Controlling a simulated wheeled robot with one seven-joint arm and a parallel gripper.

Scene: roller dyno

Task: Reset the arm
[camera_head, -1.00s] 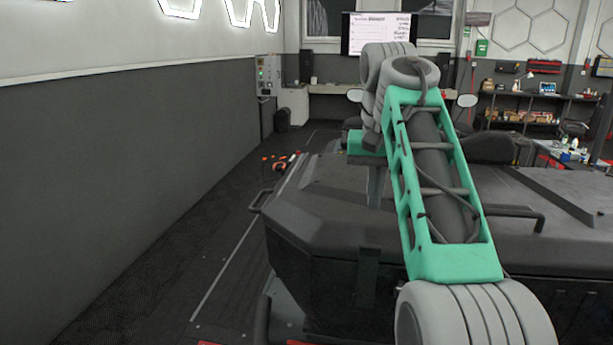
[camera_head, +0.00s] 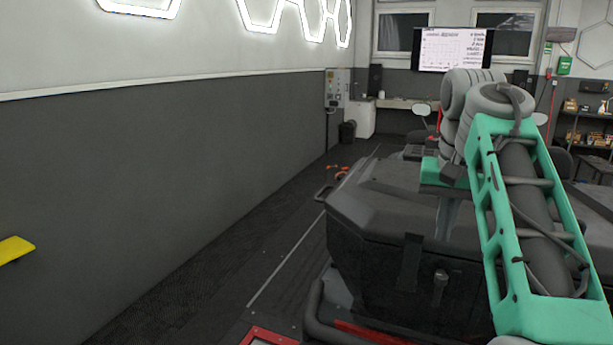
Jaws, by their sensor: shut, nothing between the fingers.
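My arm fills the right side of the head view, with a green frame link rising to grey ringed joints. My gripper (camera_head: 445,217) seems to be the narrow grey piece hanging below a small green part, left of the big link. It looks like one closed piece with nothing held. It points down in front of the dark vehicle's rear. Its fingertips are small and hard to make out.
A dark vehicle (camera_head: 385,215) stands ahead and to the right, close behind my arm. A grey wall (camera_head: 170,170) runs along the left. Dark floor (camera_head: 240,265) between them is free. A yellow object (camera_head: 15,249) shows at the left edge. A screen (camera_head: 452,48) hangs at the back.

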